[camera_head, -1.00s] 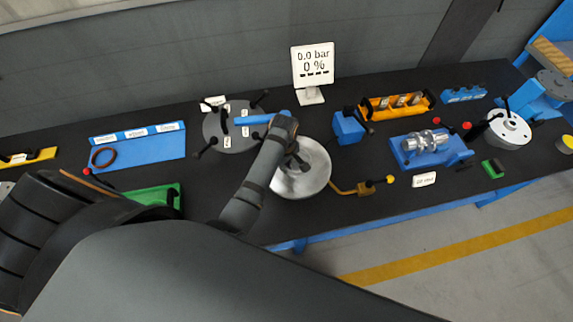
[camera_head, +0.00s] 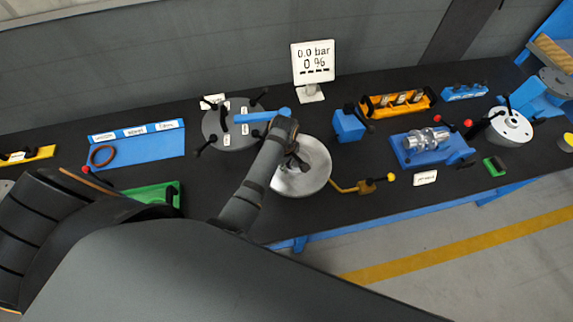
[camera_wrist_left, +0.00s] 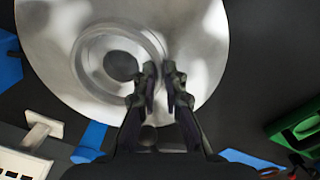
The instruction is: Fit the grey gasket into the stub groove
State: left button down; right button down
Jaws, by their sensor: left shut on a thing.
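The round silver metal shell (camera_head: 316,187) lies on the black bench, and the stub (camera_wrist_left: 120,66) with its dark bore shows on it in the left wrist view. My left gripper (camera_wrist_left: 163,75) is over the shell at the stub's right edge, its fingers close together. It also shows in the head view (camera_head: 297,163), pointing down over the shell. It is shut on a thin piece that seems to be the grey gasket (camera_wrist_left: 158,44), a pale arc beside the stub. I cannot tell whether the gasket sits in the groove. My right gripper is not in view.
A blue tray (camera_head: 150,151) with a brown ring (camera_head: 102,155) lies at the left. A dark round plate (camera_head: 213,124) with handles stands behind the shell. A yellow-knobbed brass lever (camera_head: 366,187) is close at its right. A display (camera_head: 313,63) reads 0.0 bar, 0 %.

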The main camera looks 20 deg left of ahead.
pick_arm(q)
jog(key=shift+f, duration=0.4)
jog(key=c, duration=1.4)
grip_release()
jog(key=shift+o, duration=0.2)
notch_tip(320, 180, up, 12)
jog(key=shift+s, duration=0.2)
jog(key=shift+a, duration=0.1)
